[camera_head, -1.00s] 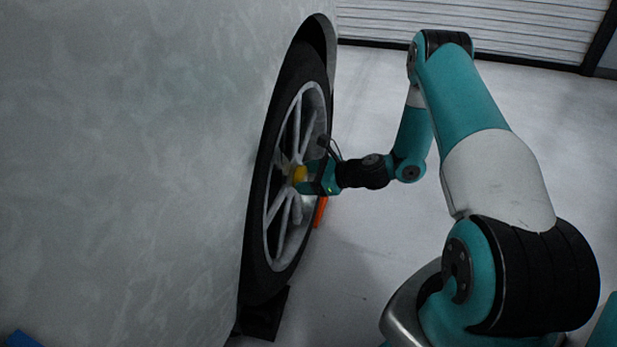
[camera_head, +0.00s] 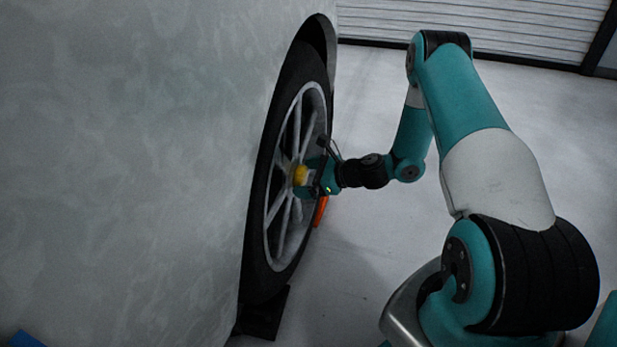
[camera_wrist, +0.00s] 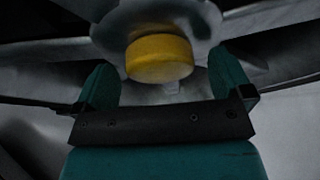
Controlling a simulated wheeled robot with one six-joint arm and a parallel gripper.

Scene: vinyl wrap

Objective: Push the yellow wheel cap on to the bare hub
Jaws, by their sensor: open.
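The yellow wheel cap (camera_head: 300,175) is at the centre of the spoked wheel (camera_head: 271,232), against the hub. In the wrist view the yellow cap (camera_wrist: 159,58) sits in front of the round grey hub (camera_wrist: 112,36); I cannot tell whether it is fully seated. My gripper (camera_head: 312,180) is at the wheel's centre, facing the cap. In the wrist view my gripper (camera_wrist: 165,88) is open, with one teal finger on each side below the cap and a gap around it.
The pale car body panel (camera_head: 120,160) fills the left. An orange object (camera_head: 320,212) is behind the wheel's right edge. A black block (camera_head: 264,314) is under the tyre. A blue item (camera_head: 22,338) shows at bottom left. The floor (camera_head: 350,270) near the wheel is clear.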

